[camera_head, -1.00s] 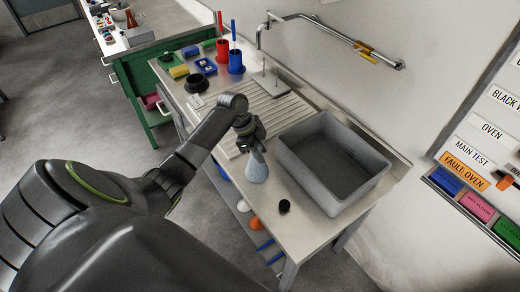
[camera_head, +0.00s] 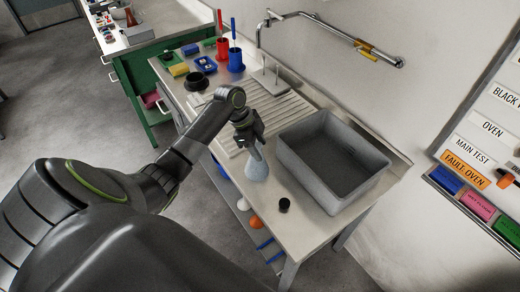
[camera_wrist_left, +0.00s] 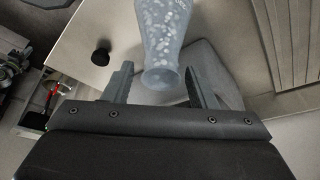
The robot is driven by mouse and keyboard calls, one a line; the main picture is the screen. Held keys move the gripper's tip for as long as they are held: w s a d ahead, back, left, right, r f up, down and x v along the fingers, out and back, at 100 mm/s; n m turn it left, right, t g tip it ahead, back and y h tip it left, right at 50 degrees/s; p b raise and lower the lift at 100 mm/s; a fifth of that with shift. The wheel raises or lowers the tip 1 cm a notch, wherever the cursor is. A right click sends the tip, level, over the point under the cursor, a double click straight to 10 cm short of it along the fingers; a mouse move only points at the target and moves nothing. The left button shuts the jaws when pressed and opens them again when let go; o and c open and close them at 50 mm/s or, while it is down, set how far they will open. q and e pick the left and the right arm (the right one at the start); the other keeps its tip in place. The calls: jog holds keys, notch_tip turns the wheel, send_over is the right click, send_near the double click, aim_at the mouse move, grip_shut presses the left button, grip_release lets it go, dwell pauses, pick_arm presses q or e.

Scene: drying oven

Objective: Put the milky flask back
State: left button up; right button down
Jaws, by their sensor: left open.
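The milky flask (camera_head: 256,167) stands upright on the metal counter, left of the grey basin. My left gripper (camera_head: 251,140) is at the top of its neck, coming from above and behind. In the left wrist view the flask (camera_wrist_left: 162,35) has a cloudy, spotted surface, and its open mouth points towards the gripper. The open fingers of my left gripper (camera_wrist_left: 160,84) stand on either side of the mouth, with gaps showing. My right gripper is not in view.
A black stopper (camera_head: 284,205) lies near the counter's front edge. The grey basin (camera_head: 333,160) is right of the flask. A ribbed draining area (camera_head: 285,106) lies behind. Red (camera_head: 222,50) and blue (camera_head: 236,61) cups stand farther back. Below is a shelf (camera_head: 262,245).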

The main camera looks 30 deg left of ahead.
pick_arm(q)
jog(key=b+v, duration=0.2)
jog(key=v, duration=0.8)
jog(key=shift+r, duration=0.25)
